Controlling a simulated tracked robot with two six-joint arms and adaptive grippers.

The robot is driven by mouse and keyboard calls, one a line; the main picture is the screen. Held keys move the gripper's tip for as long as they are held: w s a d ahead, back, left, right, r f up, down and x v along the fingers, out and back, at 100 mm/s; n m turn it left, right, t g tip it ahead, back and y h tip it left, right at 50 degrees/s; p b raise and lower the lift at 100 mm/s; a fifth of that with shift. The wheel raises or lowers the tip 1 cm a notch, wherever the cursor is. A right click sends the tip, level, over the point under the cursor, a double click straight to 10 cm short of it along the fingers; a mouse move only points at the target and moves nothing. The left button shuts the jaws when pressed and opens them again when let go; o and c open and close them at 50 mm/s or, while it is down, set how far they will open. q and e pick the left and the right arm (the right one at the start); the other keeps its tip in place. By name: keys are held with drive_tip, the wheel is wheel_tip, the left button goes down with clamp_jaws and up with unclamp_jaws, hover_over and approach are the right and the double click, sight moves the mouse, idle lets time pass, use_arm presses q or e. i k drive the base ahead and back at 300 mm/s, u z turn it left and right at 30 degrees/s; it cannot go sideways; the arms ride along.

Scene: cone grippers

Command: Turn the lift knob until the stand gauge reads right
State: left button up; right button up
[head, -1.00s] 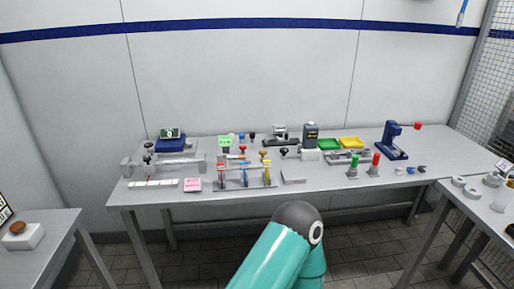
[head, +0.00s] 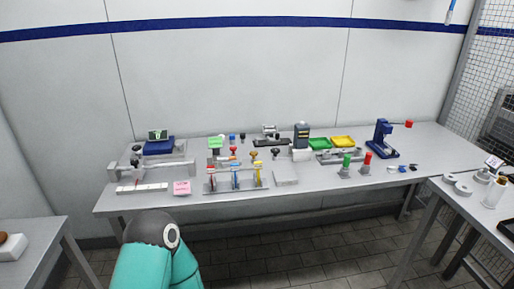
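On the long grey table stands a blue unit (head: 159,147) at the left, with a small dark display (head: 158,135) showing a pale green mark; its reading is too small to read. In front of it is a grey fixture (head: 165,171) with a black round knob (head: 135,149) on its left part. At the right stands a blue upright stand (head: 380,136) with a red knob-like end (head: 408,123). I cannot tell which of these is the lift knob or the stand gauge. Neither of my grippers shows; only my teal arm link with its dark rounded joint shows at bottom left.
A grey rack (head: 236,181) holds several coloured levers. A pink note (head: 182,188) lies at front left. A side table (head: 450,205) stands at right.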

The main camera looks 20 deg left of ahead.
sight(275, 151)
drive_tip(key=i, duration=0.9)
drive_tip(key=u, duration=0.05)
